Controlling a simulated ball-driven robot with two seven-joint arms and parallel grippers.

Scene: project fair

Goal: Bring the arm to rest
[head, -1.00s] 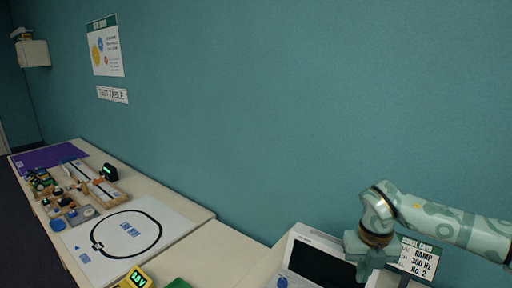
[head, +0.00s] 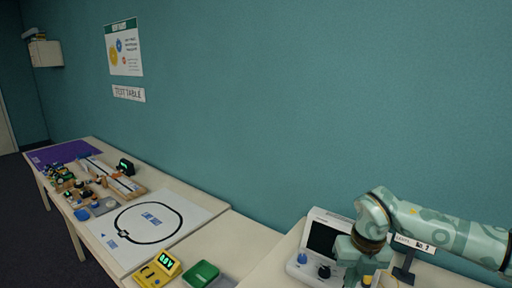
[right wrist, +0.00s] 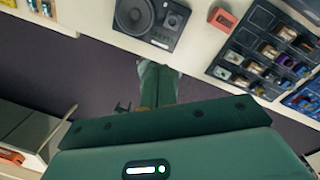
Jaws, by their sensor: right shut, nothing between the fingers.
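My right arm comes in from the right edge of the head view. Its gripper (head: 368,276) points down at the bottom of the picture, in front of a white instrument with a dark screen (head: 323,239). The fingertips are partly cut off there. In the right wrist view the green gripper (right wrist: 157,88) is shut and empty, with dark floor and a table edge beyond it. My left gripper is in neither view.
A small sign (head: 414,244) stands just behind the right arm. A yellow meter (head: 157,270) and a green case (head: 201,273) lie to the left. The wrist view shows a speaker (right wrist: 151,18), a red block (right wrist: 222,19) and a compartment tray (right wrist: 243,38).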

